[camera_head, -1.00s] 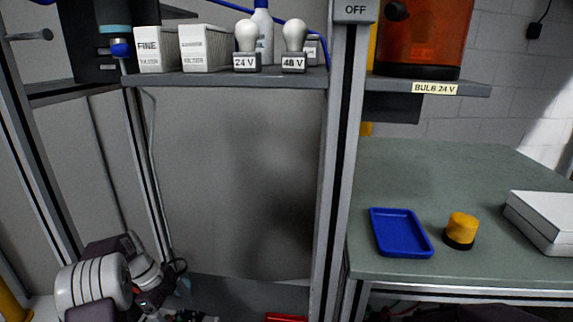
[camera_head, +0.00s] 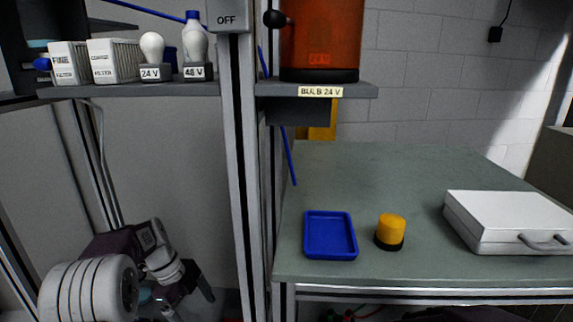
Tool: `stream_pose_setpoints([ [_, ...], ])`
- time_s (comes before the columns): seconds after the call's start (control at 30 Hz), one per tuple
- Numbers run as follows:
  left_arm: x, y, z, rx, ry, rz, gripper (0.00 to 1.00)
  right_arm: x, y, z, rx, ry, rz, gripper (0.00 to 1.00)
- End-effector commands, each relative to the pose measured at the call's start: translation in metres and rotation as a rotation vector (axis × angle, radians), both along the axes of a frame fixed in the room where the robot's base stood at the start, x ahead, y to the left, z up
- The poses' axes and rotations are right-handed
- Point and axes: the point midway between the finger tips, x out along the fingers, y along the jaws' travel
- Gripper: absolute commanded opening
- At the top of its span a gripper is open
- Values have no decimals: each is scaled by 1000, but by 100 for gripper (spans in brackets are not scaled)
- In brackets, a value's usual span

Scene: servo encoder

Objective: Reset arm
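My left arm comes in at the lower left with its white and dark links. Its gripper (camera_head: 188,296) points down and to the right, in front of the grey panel below the shelf. One dark finger shows clearly; the rest is partly hidden or cut off by the bottom edge, so its opening is unclear. I see nothing held in it.

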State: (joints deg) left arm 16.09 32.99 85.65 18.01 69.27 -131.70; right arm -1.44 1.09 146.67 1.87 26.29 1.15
Motion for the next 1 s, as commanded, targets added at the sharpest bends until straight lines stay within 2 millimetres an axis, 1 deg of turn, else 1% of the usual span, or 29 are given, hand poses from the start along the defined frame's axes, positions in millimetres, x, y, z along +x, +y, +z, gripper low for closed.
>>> stream_pose_setpoints([
  [0.03, -11, -15, 6, 17, 4, -3, 85, 0, 0, 0, 0, 0, 0, 0],
  [0.1, -27, -31, 11, 48, 19, 31, 85, 0, 0, 0, 0, 0, 0, 0],
  [0.17, -43, -43, 12, 77, 36, 91, 85, 0, 0, 0, 0, 0, 0, 0],
  [0.27, -77, -59, 9, 138, 69, 263, 85, 0, 0, 0, 0, 0, 0, 0],
  [0.37, -115, -67, -2, 196, 102, 535, 85, 0, 0, 0, 0, 0, 0, 0],
  [0.4, -131, -68, -9, 215, 115, 670, 85, 0, 0, 0, 0, 0, 0, 0],
  [0.47, -152, -65, -21, 234, 136, 893, 85, 0, 0, 0, 0, 0, 0, 0],
  [0.5, -164, -62, -28, 241, 153, 1047, 85, 0, 0, 0, 0, 0, 0, 0],
  [0.6, -184, -54, -47, 240, 197, 1401, 85, 0, 0, 0, 0, 0, 0, 0],
  [0.67, -184, -51, -51, 218, 207, 1573, 85, 0, 0, 0, 0, 0, 0, 0],
  [0.7, -179, -51, -52, 193, 207, 1668, 85, 0, 0, 0, 0, 0, 0, 0],
  [0.8, -171, -50, -51, 144, 216, 1828, 85, 0, 0, 0, 0, 0, 0, 0],
  [0.9, -170, -50, -50, 133, 228, 1890, 85, 0, 0, 0, 0, 0, 0, 0],
  [1.0, -170, -50, -50, 134, 230, 1896, 85, 0, 0, 0, 0, 0, 0, 0],
])
